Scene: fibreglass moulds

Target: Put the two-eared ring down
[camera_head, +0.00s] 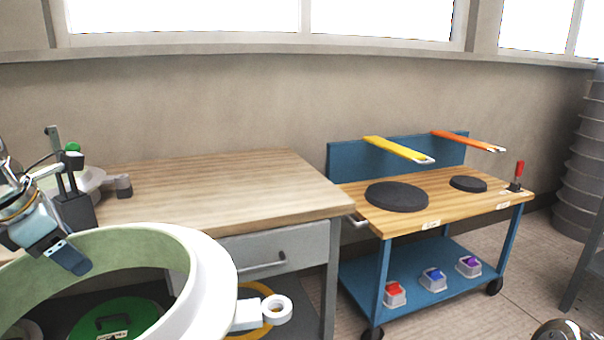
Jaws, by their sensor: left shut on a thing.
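The two-eared ring (212,275) is a large, pale hoop with a white outer side and a greenish inner wall. It fills the lower left and runs out of the picture. One white ear (277,310) with a round hole sticks out at its right; I cannot make out the other ear. My left gripper (68,258), with blue fingers, is shut on the ring's far rim. The ring is in front of the wooden table and looks held up, but its underside is hidden.
A wooden table (220,185) with a drawer has a largely clear top. A blue trolley (450,205) at right carries dark round pads (397,196) and a lower shelf with coloured items. Through the ring shows a green disc (140,310) with a dark handle.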

